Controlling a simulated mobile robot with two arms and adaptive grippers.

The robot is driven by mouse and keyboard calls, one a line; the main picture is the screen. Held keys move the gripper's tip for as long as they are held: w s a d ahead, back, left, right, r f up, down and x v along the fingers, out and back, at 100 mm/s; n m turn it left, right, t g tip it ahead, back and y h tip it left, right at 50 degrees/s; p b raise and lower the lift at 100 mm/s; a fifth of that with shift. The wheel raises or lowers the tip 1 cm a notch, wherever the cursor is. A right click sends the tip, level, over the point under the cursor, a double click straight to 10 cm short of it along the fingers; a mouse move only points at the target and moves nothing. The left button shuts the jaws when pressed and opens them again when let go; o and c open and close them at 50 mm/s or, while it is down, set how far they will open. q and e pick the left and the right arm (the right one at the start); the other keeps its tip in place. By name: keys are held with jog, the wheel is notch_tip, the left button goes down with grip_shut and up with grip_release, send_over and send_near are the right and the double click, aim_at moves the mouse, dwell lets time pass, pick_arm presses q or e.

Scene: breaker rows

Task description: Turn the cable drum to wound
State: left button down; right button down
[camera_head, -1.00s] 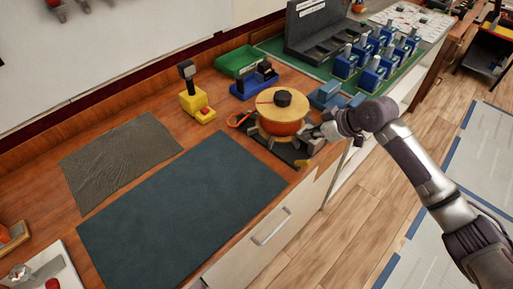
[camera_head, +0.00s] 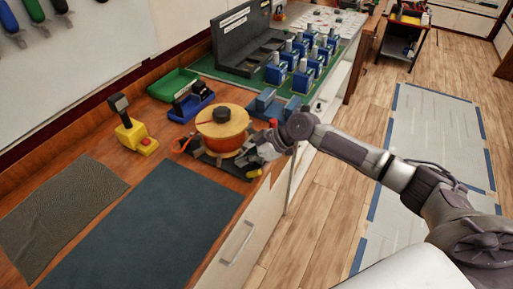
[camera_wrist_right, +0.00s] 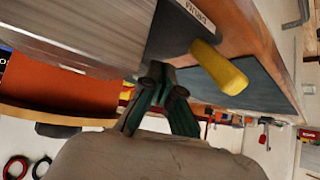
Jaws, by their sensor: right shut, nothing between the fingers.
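The cable drum (camera_head: 234,117) stands on a dark base on the wooden bench, with a tan top disc, a black centre knob (camera_head: 221,114) and an orange winding. The winding fills part of the right wrist view (camera_wrist_right: 65,85). My right gripper (camera_head: 257,153) is beside the drum on its bench-edge side; contact cannot be told. Its fingers (camera_wrist_right: 158,72) are shut and empty in the right wrist view. A yellow handle (camera_wrist_right: 221,68) is close by them, by a label (camera_wrist_right: 196,14) that seems to read "Wound". The handle's end also shows in the head view (camera_head: 254,173). My left gripper is not seen.
Blue breakers (camera_head: 276,70) stand in rows at the back right. A dark mat (camera_head: 150,230) lies left, bare.

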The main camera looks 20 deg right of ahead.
aim_at(220, 164)
jog(key=a, duration=0.1)
jog(key=w+a+p, duration=0.1)
jog(key=a, duration=0.1)
jog(key=shift+w+a+f, duration=0.1)
jog(key=shift+w, duration=0.2)
jog(key=shift+w+a+f+p, duration=0.1)
jog(key=shift+w+a+p, duration=0.1)
jog(key=shift+a+p, duration=0.15)
